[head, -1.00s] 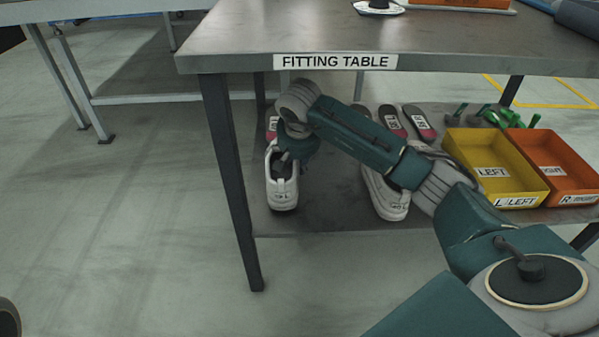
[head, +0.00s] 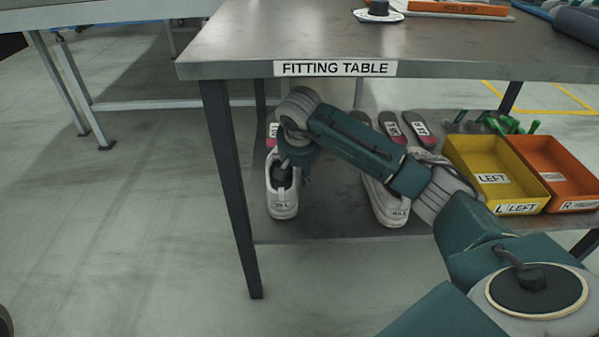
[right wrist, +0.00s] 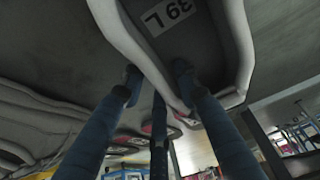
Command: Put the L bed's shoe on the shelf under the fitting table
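In the head view my wrist hides the fingers and part of the shoe. My left gripper is not in view.
Another white shoe (head: 388,212) stands to the right on the shelf, partly behind my forearm. Several labelled insoles lie behind. A yellow LEFT bin (head: 485,180) and an orange bin (head: 552,172) stand further right. The table's dark leg (head: 232,190) is close at left.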

